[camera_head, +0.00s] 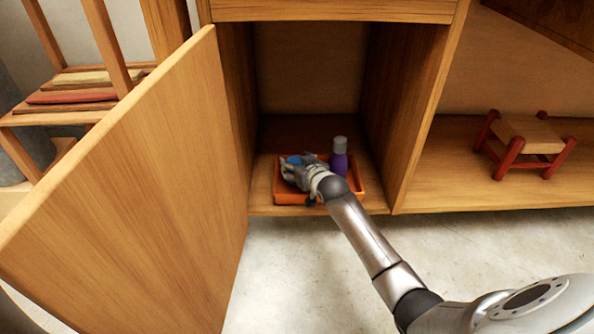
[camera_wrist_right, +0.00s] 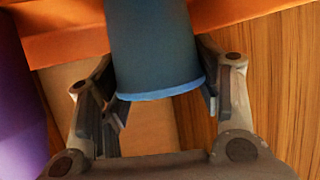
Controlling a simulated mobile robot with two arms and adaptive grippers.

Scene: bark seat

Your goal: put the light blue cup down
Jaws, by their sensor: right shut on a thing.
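The light blue cup (camera_wrist_right: 153,50) is between the two fingers of my right gripper (camera_wrist_right: 160,108) in the right wrist view, and the gripper is shut on it. In the head view the cup (camera_head: 294,159) shows only as a small blue patch, mostly hidden by the right gripper (camera_head: 297,171). The gripper and cup are at the orange tray (camera_head: 356,181) inside the open cabinet. I cannot tell whether the cup's base touches the tray. My left gripper is not in view.
A purple bottle with a grey cap (camera_head: 339,157) stands in the tray, right of the gripper. The open cabinet door (camera_head: 150,190) is at the left, and the cabinet's side wall (camera_head: 402,110) is at the right. A small red-legged stool (camera_head: 525,140) sits farther right.

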